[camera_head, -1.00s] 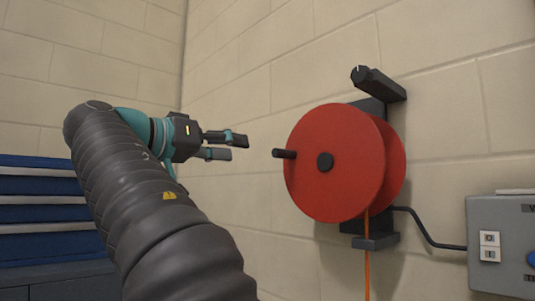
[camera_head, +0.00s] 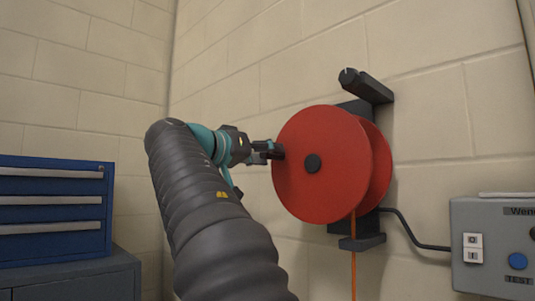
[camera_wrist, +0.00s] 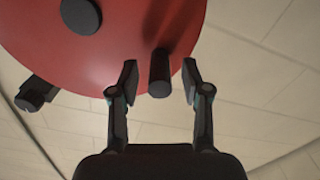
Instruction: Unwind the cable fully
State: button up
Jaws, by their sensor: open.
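A red cable reel (camera_head: 335,180) is mounted on the wall with a dark hub (camera_head: 312,163) at its centre. An orange cable (camera_head: 353,275) hangs straight down from beneath it. The reel's dark crank handle sticks out near the rim; in the wrist view the handle (camera_wrist: 159,75) stands between my fingers, with a gap on both sides. My gripper (camera_head: 272,150) is at the reel's left edge in the head view and open around the handle; it also shows in the wrist view (camera_wrist: 160,82). In the head view my fingers largely hide the handle.
A dark peg (camera_head: 365,85) juts from the wall above the reel. A grey control box (camera_head: 495,245) with switches and a blue button is at lower right, joined by a black lead (camera_head: 415,235). A blue drawer cabinet (camera_head: 55,210) stands at left.

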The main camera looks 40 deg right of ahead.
jog(key=shift+d, duration=0.3)
grip_shut()
